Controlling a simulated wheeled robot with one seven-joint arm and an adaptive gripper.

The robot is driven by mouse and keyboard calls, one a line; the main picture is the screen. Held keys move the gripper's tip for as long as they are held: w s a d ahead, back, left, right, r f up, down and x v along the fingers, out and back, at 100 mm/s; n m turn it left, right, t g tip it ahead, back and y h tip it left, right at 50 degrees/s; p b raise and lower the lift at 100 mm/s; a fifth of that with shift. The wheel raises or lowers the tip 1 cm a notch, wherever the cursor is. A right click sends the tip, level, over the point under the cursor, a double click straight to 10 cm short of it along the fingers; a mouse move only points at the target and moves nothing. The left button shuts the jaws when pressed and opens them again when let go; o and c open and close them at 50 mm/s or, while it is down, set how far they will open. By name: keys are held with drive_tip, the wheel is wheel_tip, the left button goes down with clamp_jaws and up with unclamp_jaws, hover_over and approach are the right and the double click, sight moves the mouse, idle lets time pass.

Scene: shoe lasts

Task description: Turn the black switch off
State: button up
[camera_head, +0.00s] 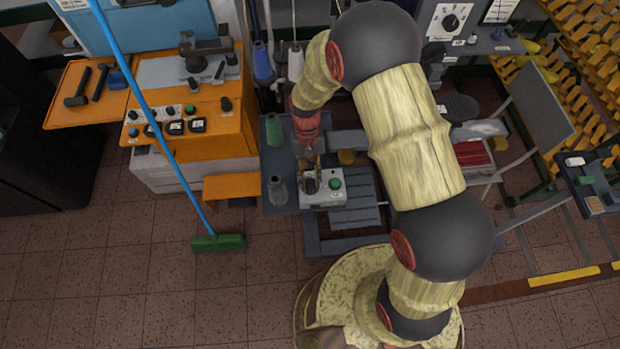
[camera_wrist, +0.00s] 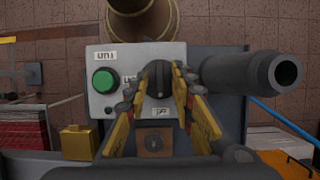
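The black switch (camera_wrist: 160,82) is a dark knob on the face of a light grey control box, right of a round green button (camera_wrist: 104,81). My gripper (camera_wrist: 164,68) has its yellow-sided fingers on either side of the switch, tips close to it. Whether they press on it cannot be made out. The fingers partly hide the knob and its labels. In the head view, my gripper (camera_head: 311,170) reaches down over the control box (camera_head: 322,198), beside the green button (camera_head: 336,184). The switch is mostly hidden there.
A dark cylinder (camera_wrist: 245,80) projects close to the right of the box in the wrist view. A grey cone-shaped spool (camera_head: 277,190) stands left of the box. An orange machine (camera_head: 205,125) and a blue-handled broom (camera_head: 170,145) are further left. Open floor (camera_head: 150,290) lies in front.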

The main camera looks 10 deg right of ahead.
drive_tip(key=v, duration=1.2)
drive_tip(key=shift+w, duration=0.1)
idle(0.4)
drive_tip(key=s+d+r+t+b, duration=0.5)
drive_tip(key=s+d+r+b, duration=0.1)
drive_tip(key=s+r, duration=0.1)
drive_tip(key=s+d+r+t+b, duration=0.5)
drive_tip(key=s+d+r+b, duration=0.1)
drive_tip(key=s, duration=0.4)
drive_tip(key=shift+s+d+r, duration=0.25)
drive_tip(key=shift+s+r, duration=0.1)
drive_tip(key=shift+r, duration=0.5)
